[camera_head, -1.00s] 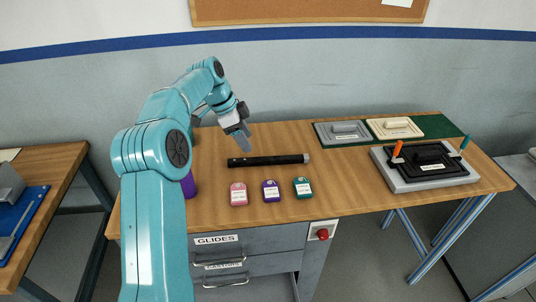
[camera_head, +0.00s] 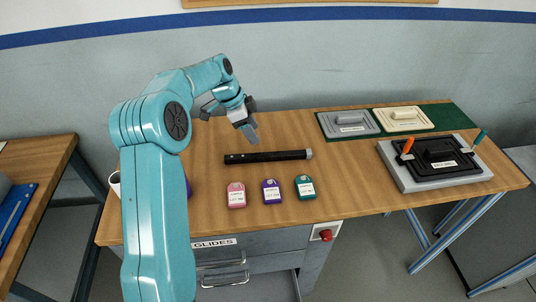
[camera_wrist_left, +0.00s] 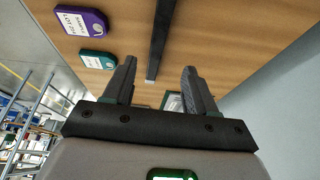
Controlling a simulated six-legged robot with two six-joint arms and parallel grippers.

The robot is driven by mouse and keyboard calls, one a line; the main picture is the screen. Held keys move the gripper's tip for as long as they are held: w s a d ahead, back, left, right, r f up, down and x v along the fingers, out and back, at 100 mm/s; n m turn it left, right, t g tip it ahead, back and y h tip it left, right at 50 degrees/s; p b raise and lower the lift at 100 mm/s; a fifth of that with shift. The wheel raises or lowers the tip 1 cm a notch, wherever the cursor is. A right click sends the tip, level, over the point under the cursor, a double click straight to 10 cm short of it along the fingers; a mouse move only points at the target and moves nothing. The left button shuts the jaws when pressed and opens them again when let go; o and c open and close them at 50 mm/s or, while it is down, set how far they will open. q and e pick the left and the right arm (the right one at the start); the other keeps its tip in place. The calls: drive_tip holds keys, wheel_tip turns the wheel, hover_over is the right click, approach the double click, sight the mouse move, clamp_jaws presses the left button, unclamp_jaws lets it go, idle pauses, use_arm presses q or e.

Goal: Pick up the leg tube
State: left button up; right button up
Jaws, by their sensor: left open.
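The leg tube (camera_head: 268,157) is a black bar with a grey right end, lying crosswise on the wooden table. It also shows in the left wrist view (camera_wrist_left: 161,32), running up between the fingers' directions and beyond the fingertips. My left gripper (camera_head: 248,136) is above the table, just behind the tube in the head view, pointing down. In the left wrist view my left gripper (camera_wrist_left: 159,75) has its two fingers apart with nothing between them. My right gripper is in neither view.
Pink (camera_head: 236,195), purple (camera_head: 271,191) and teal (camera_head: 305,187) labelled tags lie in front of the tube. A grey-black fixture with orange and teal handles (camera_head: 435,163) stands at right. Grey (camera_head: 348,123) and cream (camera_head: 403,119) trays lie behind. A red button (camera_head: 326,235) is on the front.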

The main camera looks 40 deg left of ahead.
use_arm(q)
hover_over(268, 154)
drive_tip(key=s+a, duration=0.2)
wheel_tip(268, 154, down, 4)
drive_tip(key=shift+s+f+p, duration=0.1)
drive_tip(key=shift+f+p, duration=0.05)
drive_tip(key=shift+p, duration=0.2)
drive_tip(key=shift+f, duration=0.3)
drive_tip(key=shift+w+d+f, duration=0.1)
drive_tip(key=shift+w+f, duration=0.1)
drive_tip(key=p+x, duration=0.2)
drive_tip(key=x, duration=0.3)
drive_tip(key=shift+r, duration=0.15)
drive_tip(key=shift+c, duration=0.6)
clamp_jaws()
